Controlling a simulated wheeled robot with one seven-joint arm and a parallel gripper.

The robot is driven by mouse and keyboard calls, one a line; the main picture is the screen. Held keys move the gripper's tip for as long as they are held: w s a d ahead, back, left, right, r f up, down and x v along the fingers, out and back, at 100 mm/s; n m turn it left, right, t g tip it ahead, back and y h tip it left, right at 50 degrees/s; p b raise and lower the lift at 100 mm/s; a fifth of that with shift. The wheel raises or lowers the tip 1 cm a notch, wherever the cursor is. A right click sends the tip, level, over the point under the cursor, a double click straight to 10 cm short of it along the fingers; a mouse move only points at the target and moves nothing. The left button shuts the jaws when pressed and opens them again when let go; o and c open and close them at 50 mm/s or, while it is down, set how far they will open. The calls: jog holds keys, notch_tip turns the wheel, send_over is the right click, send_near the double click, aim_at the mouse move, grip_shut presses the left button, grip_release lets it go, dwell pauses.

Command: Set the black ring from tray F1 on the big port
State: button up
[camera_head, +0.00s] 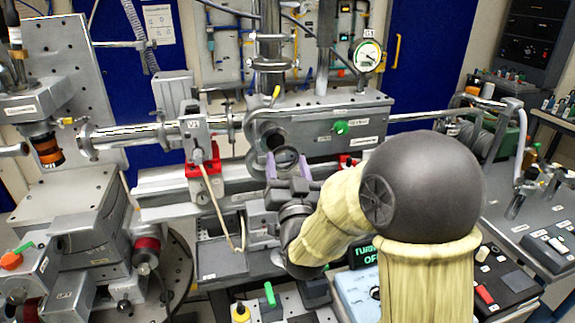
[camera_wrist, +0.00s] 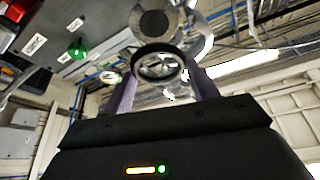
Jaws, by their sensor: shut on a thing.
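My gripper (camera_head: 288,166) is in front of the grey chamber, with its two purple fingers pointing up toward it. It is shut on the black ring (camera_wrist: 158,48), which sits between the fingertips and faces the wrist camera as an open loop. In the head view the ring (camera_head: 287,169) is small and dark, just in front of and slightly below the big port (camera_head: 258,126), a round grey flange partly covered by the ring and gripper. In the wrist view the port (camera_wrist: 155,20) shows just beyond the ring. I cannot tell whether they touch. No label F1 is readable on any tray.
A pressure gauge (camera_head: 367,56) is above right. A dark flat tray (camera_head: 220,262) lies below left. A grey stage (camera_head: 75,215) fills the left side. The right bench (camera_head: 520,225) holds small parts.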

aim_at(277, 138)
jog(key=shift+w, duration=0.1)
jog(key=shift+w+a+r+p, duration=0.1)
jog(key=shift+w+a+p, duration=0.15)
jog(key=shift+w+p, duration=0.45)
jog(key=shift+w+a+f+p, duration=0.1)
jog(key=shift+w+a+p, duration=0.25)
jog(key=shift+w, duration=0.7)
jog(key=shift+w+a+r+p, duration=0.1)
jog(key=shift+w+a+p, duration=0.05)
jog(key=shift+w+p, duration=0.6)
jog(key=shift+w+a, duration=0.2)
jog(key=shift+w, duration=0.5)
jog(key=shift+w+a, duration=0.15)
jog(key=shift+w, duration=0.35)
jog(key=o, duration=1)
jog(key=shift+s+f, duration=0.2)
jog(key=shift+f, duration=0.05)
